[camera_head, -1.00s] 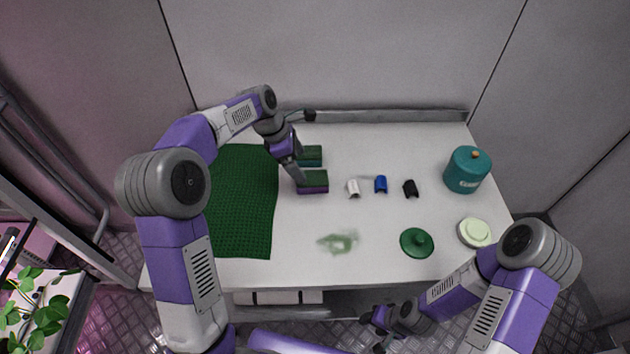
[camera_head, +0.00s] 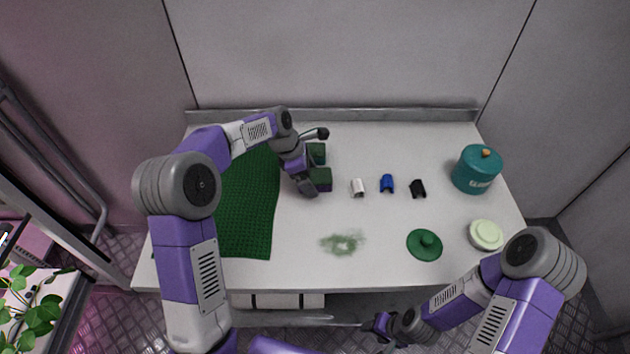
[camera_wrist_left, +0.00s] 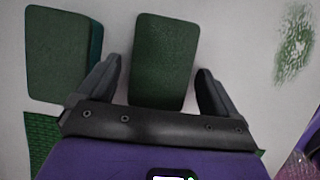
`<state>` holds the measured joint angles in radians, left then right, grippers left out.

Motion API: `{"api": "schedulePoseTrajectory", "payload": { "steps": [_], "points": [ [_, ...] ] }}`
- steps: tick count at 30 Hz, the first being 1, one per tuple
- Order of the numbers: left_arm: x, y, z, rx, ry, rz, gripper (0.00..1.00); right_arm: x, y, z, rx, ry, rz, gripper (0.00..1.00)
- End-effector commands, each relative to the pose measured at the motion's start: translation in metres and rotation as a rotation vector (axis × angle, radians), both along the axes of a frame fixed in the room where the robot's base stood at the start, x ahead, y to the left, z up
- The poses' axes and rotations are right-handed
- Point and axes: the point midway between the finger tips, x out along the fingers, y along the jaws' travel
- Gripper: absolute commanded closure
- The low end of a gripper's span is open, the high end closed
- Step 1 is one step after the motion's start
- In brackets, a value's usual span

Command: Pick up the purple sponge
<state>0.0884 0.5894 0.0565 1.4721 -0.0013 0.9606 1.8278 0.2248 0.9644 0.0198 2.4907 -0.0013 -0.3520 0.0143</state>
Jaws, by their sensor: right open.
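The purple sponge (camera_head: 322,180) has a green top and lies on the white table, partly hidden by my left gripper (camera_head: 309,186). The left wrist view shows the sponge's green top (camera_wrist_left: 163,60) between the two open fingers of my left gripper (camera_wrist_left: 158,66), with a gap on each side. A second sponge (camera_head: 317,153), teal with a green top, lies just behind it. It also shows in the left wrist view (camera_wrist_left: 62,55), to the left of the fingers. My right gripper (camera_head: 385,330) is open, low in front of the table.
A green mat (camera_head: 245,210) covers the table's left side. White (camera_head: 358,188), blue (camera_head: 387,184) and black (camera_head: 418,189) small pieces lie to the right. A teal pot (camera_head: 477,170), a green lid (camera_head: 425,245), a pale round item (camera_head: 486,235) and a green stain (camera_head: 343,243) also show.

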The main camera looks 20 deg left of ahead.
Motion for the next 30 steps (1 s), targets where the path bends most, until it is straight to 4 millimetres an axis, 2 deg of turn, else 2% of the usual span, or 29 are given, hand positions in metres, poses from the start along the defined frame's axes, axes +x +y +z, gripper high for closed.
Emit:
{"api": "schedulePoseTrajectory", "payload": {
  "steps": [1,10,20,23,30],
  "points": [
    [0.000,0.000,0.000,0.000,0.000,0.000,0.14,0.000,0.000,0.000,0.000,0.000,0.000,0.49],
    [0.000,0.000,0.000,0.000,0.000,0.000,0.60,0.000,0.000,0.000,0.000,0.000,0.000,0.49],
    [0.000,0.000,0.006,0.001,-0.002,0.001,0.62,0.000,0.000,0.003,0.000,0.000,0.000,0.49],
    [0.001,0.001,0.020,0.001,-0.003,0.000,0.62,0.000,0.000,0.009,0.000,0.000,0.000,0.49],
    [0.001,0.000,0.071,0.001,-0.003,0.000,0.62,0.000,0.000,0.030,0.000,0.000,0.000,0.49]
  ]
}}
